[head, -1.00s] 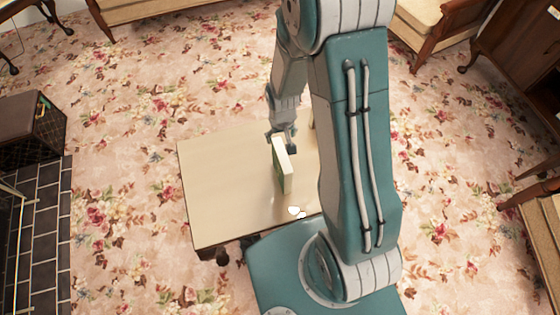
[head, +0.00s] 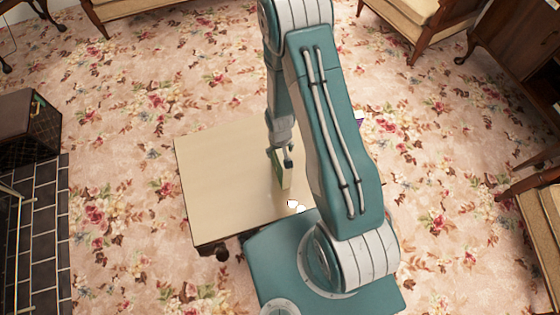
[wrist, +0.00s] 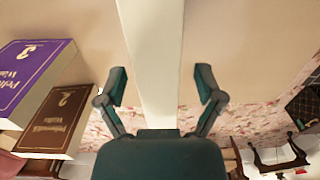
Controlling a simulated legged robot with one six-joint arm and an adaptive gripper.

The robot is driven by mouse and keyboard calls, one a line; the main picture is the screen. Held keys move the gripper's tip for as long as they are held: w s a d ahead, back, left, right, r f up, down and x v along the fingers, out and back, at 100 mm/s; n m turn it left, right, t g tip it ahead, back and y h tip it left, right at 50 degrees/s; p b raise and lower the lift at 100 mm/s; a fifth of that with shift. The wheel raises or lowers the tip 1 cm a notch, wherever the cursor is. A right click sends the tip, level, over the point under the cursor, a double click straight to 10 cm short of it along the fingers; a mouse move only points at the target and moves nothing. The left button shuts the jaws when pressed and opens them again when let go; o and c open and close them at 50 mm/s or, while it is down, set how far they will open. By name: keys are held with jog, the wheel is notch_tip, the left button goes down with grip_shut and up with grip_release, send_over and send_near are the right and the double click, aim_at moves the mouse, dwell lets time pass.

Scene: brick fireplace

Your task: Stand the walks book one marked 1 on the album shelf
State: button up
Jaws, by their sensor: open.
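A green book with pale page edges (head: 281,176) stands upright on the low cream table (head: 215,175). Its number is not visible. In the wrist view its pale edge (wrist: 153,60) runs between the fingers. My gripper (head: 281,156) is open at the top of this book, with a finger on either side; the wrist view shows gaps between the fingers (wrist: 161,86) and the book. A purple book marked 3 (wrist: 30,70) and a brown book marked 2 (wrist: 55,120) lie to the left in the wrist view. I cannot make out the album shelf.
Small white items (head: 294,205) sit near the table's front edge. A dark patterned box (head: 30,122) stands at the left on the floor, beside dark hearth tiles (head: 40,225). The table's left part is clear. Wooden-framed seats (head: 405,25) stand around the flowered carpet.

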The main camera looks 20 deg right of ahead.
jog(key=shift+f, duration=1.4)
grip_shut()
jog(key=shift+r, duration=0.1)
